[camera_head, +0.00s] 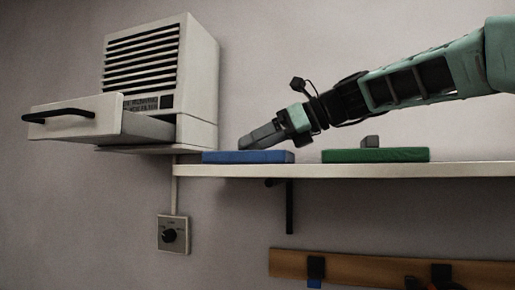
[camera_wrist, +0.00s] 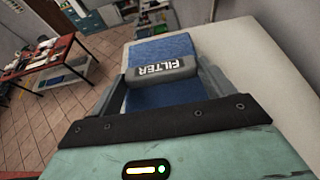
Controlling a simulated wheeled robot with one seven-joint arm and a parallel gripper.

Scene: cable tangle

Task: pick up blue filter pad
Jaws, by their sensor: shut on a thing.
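The blue filter pad (camera_head: 248,157) lies flat on the left end of the white shelf, with a grey handle on top marked FILTER. My gripper (camera_head: 256,139) reaches down to it from the right. In the wrist view the blue pad (camera_wrist: 166,46) lies between and beyond my fingers, and the grey handle (camera_wrist: 163,69) sits between the fingertips. My gripper (camera_wrist: 163,80) is shut on this handle. The pad appears to rest on the shelf still; I see no clear gap under it.
A green pad (camera_head: 375,155) with a grey handle lies to the right on the shelf (camera_head: 470,169). A white wall unit (camera_head: 200,80) stands at left with its drawer (camera_head: 90,118) pulled out. A control box (camera_head: 173,234) with a knob hangs below. A wooden rail (camera_head: 390,267) is lower right.

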